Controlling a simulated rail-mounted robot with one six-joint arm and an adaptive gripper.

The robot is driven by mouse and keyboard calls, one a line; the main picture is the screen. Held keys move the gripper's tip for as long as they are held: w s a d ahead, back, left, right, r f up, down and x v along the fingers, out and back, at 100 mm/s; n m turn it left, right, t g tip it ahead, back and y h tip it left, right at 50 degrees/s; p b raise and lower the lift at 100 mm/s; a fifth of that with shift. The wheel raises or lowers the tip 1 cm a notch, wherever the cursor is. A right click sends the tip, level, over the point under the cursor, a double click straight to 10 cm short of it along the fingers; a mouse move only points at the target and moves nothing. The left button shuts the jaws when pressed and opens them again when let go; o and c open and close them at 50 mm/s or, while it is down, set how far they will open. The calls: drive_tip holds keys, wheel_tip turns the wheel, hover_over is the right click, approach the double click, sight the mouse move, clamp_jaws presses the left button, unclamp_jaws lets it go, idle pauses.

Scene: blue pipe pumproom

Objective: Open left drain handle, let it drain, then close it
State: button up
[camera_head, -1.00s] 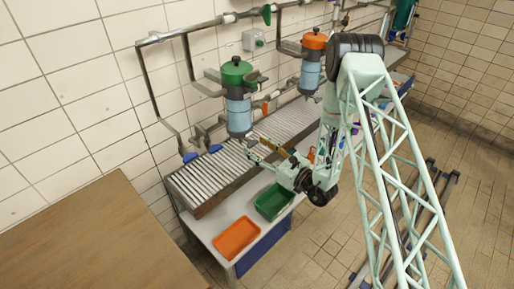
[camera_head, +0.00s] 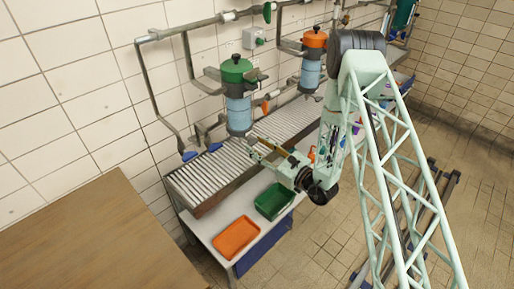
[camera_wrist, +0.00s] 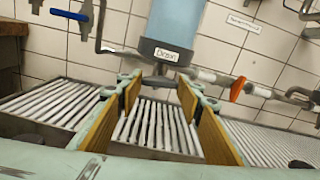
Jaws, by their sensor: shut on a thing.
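The left filter vessel (camera_head: 238,112) has a green lid and a pale blue body, and hangs over the slatted grating. In the wrist view its lower body (camera_wrist: 178,25) fills the top middle and carries a "Drain" label (camera_wrist: 166,55). The left drain handle (camera_wrist: 160,80) is a small grey part under the vessel's bottom. My gripper (camera_wrist: 159,90) has its two tan-padded fingers on either side of the handle and is shut on it. In the head view my gripper (camera_head: 254,143) is just below the vessel. Contact at the fingertips is small and partly hidden. I see no clear water flow.
An orange handle (camera_wrist: 237,89) sits on the pipe right of the vessel. Blue handles (camera_head: 190,156) are at left. A second vessel (camera_head: 311,62) with an orange lid stands farther back. Green (camera_head: 273,202) and orange (camera_head: 237,238) trays lie on the bench front.

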drive_tip(key=shift+f+n+b, duration=0.1)
drive_tip(key=shift+n+b, duration=5.95)
drive_tip(key=shift+n, duration=2.25)
drive_tip(key=shift+o, duration=0.2)
drive_tip(key=o, duration=0.8)
drive_tip(key=shift+o, duration=0.2)
drive_tip(key=shift+s+d, duration=0.1)
drive_tip(key=shift+s, duration=0.05)
drive_tip(key=v, duration=1.1)
drive_tip(key=shift+s+d, duration=0.25)
